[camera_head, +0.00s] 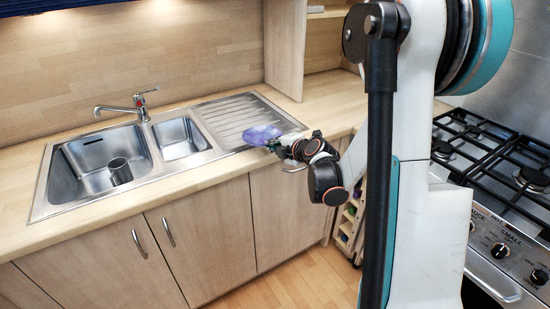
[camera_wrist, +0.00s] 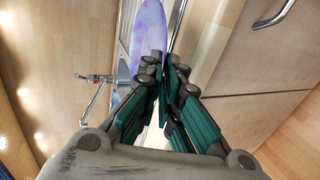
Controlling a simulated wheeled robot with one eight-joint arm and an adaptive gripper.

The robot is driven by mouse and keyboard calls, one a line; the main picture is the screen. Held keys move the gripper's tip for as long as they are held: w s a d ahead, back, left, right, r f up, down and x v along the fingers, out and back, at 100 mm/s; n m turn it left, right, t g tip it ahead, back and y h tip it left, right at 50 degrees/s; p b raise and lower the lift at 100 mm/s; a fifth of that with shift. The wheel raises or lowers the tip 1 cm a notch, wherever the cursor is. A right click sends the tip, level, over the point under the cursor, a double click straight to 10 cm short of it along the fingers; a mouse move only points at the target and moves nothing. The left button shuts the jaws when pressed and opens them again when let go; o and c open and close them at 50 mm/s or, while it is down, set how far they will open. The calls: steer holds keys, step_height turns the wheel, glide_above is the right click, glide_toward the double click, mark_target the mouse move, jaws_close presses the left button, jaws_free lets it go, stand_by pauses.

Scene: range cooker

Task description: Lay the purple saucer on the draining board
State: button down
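The purple saucer (camera_head: 262,135) shows in the head view over the front part of the ribbed draining board (camera_head: 237,110). In the wrist view the saucer (camera_wrist: 150,28) is a mottled purple disc seen at a slant, just beyond my fingertips. My gripper (camera_head: 281,146) is at the saucer's near right edge. In the wrist view my gripper (camera_wrist: 163,80) has its fingertips close together at the saucer's rim, and it looks shut on that rim. I cannot tell whether the saucer touches the board.
The sink (camera_head: 95,170) left of the board has a dark cup (camera_head: 120,172) in its large bowl. A tap (camera_head: 130,105) stands behind. A wooden cabinet (camera_head: 285,45) rises behind the board's right end. The gas hob (camera_head: 500,160) is at the right.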

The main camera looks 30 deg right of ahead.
steer(key=shift+f+b, duration=0.75)
steer(key=shift+f, duration=1.25)
steer(key=shift+f+b, duration=0.25)
steer(key=shift+b, duration=0.05)
steer(key=c, duration=1.8)
jaws_free()
